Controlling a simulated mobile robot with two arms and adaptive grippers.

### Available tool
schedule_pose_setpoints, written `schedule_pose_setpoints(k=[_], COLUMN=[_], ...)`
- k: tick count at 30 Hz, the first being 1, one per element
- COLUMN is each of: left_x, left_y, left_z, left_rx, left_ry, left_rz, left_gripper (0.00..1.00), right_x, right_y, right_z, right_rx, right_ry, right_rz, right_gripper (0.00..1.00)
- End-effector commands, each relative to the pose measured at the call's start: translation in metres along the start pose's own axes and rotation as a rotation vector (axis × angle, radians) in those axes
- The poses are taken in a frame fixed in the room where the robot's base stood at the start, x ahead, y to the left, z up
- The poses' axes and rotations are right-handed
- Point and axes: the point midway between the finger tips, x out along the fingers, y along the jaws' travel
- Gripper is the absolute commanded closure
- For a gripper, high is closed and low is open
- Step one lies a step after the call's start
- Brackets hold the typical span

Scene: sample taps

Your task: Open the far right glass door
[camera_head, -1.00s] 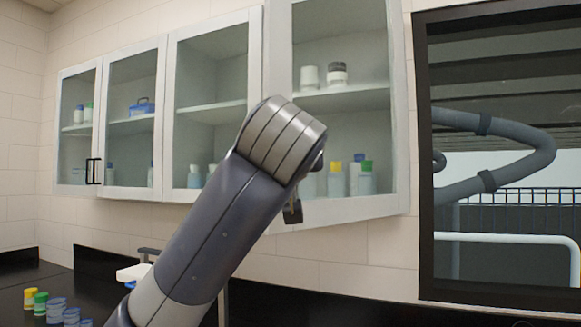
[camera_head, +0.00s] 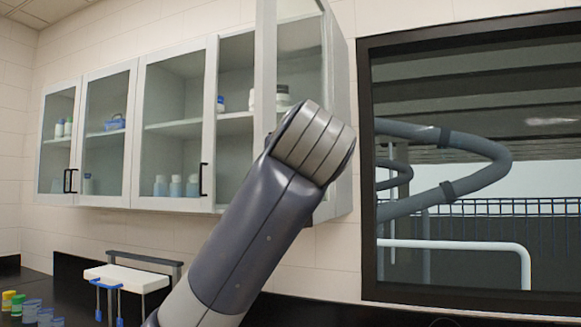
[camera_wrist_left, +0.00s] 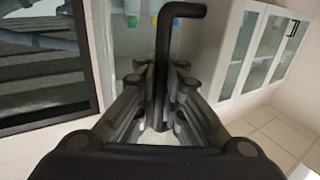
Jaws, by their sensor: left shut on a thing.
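The far right glass door (camera_head: 300,55) of the wall cabinet is partly open. It is swung out toward me, with its free edge on the left and a gap into the cabinet beside it. In the left wrist view my left gripper (camera_wrist_left: 160,118) is shut on the black bar handle (camera_wrist_left: 163,60), which runs between its fingers and bends at the top. In the head view my left forearm covers the lower part of the door, and the gripper and handle are hidden. My right gripper is not in view.
The other glass doors, such as this one (camera_head: 175,125), are closed. Bottles (camera_head: 176,186) stand on the shelves. A dark-framed window (camera_head: 465,170) is right of the cabinet. Below are a white-topped stand (camera_head: 127,277) and several small capped containers (camera_head: 30,308).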

Motion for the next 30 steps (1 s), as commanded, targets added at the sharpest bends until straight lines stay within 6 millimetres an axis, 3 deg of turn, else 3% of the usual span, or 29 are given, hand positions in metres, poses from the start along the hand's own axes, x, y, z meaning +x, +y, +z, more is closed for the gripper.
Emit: schedule_pose_setpoints(k=[11,13,24,30], left_x=[0.0,0.0,-0.002,-0.024], left_y=[0.0,0.0,0.0,0.001], left_z=[0.002,0.002,0.0,0.0], left_rx=[0.002,0.002,0.0,0.0], left_ry=[-0.004,-0.004,0.0,0.003], left_rz=[-0.006,-0.006,-0.003,-0.001], left_gripper=[1.0,0.83,0.83,0.83], right_x=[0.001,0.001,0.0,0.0], right_y=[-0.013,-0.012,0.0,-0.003], right_z=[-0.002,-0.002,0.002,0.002], right_rx=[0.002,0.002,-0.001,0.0], right_ry=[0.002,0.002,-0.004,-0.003], right_rz=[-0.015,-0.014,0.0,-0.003], right_gripper=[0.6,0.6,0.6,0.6])
